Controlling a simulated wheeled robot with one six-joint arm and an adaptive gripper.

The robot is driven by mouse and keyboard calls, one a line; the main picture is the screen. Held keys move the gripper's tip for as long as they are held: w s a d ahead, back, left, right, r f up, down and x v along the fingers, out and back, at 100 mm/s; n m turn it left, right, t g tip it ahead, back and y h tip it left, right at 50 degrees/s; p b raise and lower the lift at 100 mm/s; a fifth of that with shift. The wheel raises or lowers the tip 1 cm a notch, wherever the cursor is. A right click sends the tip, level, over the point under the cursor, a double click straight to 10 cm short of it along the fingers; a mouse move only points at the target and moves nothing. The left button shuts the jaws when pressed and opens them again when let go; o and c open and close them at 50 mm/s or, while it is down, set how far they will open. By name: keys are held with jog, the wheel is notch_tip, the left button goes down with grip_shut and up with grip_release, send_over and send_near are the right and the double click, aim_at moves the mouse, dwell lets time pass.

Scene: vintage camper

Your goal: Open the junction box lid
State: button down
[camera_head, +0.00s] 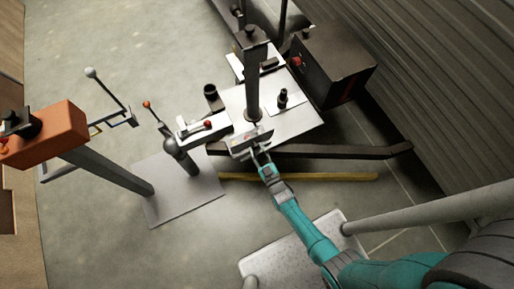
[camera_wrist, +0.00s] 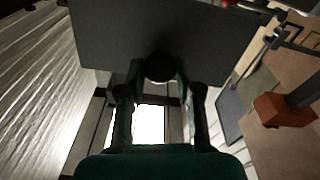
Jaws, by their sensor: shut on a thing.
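The junction box (camera_head: 240,147) is a small grey box at the front edge of the white bench, in the middle of the head view. In the wrist view a flat grey panel, seemingly its lid (camera_wrist: 105,40), fills the top middle. A dark round knob (camera_wrist: 160,66) stands out from this panel. My gripper (camera_head: 259,154) is at the box's front. In the wrist view my gripper (camera_wrist: 160,82) has its two fingers on either side of the knob, shut on it. Its fingertips are partly hidden by the dark knob. I cannot tell how far the lid stands open.
A dark post (camera_head: 254,85) rises behind the box. A dark cabinet (camera_head: 333,62) with a red knob stands at the back right. A lever stand (camera_head: 181,153) is close on the left, an orange box (camera_head: 45,133) on a post farther left. Open floor (camera_head: 90,230) lies at lower left.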

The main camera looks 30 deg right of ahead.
jog(key=shift+s+f+t, duration=0.15)
jog(key=shift+f+t, duration=0.1)
jog(key=shift+t, duration=0.05)
dwell(0.5)
jog(key=c, duration=0.8)
grip_release()
jog(key=s, duration=0.4)
jog(key=s+f, duration=0.1)
jog(key=s, duration=0.3)
jog(key=s+f, duration=0.1)
jog(key=s, duration=0.3)
